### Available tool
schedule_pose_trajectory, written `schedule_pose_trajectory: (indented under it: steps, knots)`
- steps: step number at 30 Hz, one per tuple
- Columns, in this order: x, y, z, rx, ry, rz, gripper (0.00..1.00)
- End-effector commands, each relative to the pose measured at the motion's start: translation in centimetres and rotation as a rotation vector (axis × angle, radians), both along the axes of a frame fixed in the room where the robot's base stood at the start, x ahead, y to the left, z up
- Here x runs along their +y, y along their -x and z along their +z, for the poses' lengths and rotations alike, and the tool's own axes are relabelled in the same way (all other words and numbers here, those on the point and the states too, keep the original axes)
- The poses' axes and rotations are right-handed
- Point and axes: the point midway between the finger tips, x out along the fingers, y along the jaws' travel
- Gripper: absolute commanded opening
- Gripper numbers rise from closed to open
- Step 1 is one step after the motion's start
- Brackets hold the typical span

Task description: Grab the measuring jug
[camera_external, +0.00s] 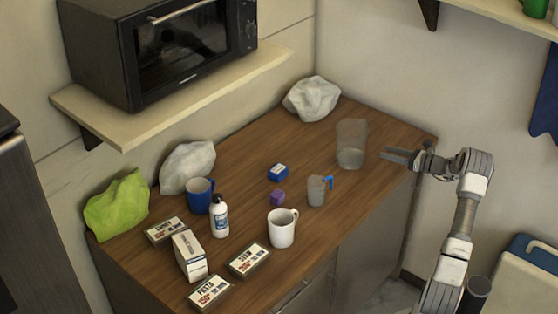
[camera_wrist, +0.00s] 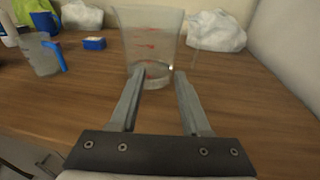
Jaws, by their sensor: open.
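A tall clear vessel with red graduation marks, which looks like the measuring jug (camera_external: 351,143), stands upright on the wooden counter near its right end. In the wrist view the jug (camera_wrist: 152,40) is straight ahead, just beyond the fingertips. I cannot make out a handle on it. My gripper (camera_external: 388,158) is open and empty, a little to the right of the jug and apart from it. In the wrist view the fingers of my gripper (camera_wrist: 158,74) point at the jug's lower part. A smaller clear jug with a blue handle (camera_external: 316,191) stands to the left; it also shows in the wrist view (camera_wrist: 42,55).
A blue box (camera_external: 278,173), a purple block (camera_external: 277,197) and a white mug (camera_external: 282,229) stand left of the jug. A crumpled white bag (camera_external: 312,98) lies behind it. The wood (camera_wrist: 240,90) right of the jug is clear. A shelf with a microwave (camera_external: 165,45) hangs above.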

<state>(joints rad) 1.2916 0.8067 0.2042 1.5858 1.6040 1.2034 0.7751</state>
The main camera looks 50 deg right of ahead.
Motion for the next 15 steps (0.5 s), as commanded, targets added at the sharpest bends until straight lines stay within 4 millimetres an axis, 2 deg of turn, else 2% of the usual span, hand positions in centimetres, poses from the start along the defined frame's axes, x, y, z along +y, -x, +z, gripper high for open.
schedule_pose_trajectory:
  steps: [1, 3, 8, 11, 15]
  knots:
    - [-1.9, 0.9, -0.4, -0.032, -0.021, -0.043, 0.47]
    - [-3.8, 1.8, -0.7, -0.067, -0.026, -0.086, 0.47]
    - [-5.7, 2.3, -1.1, -0.100, -0.020, -0.131, 0.47]
    - [-5.8, 1.1, -1.2, -0.104, -0.018, -0.133, 0.47]
    - [-5.6, -1.9, -1.3, -0.101, -0.017, -0.130, 0.47]
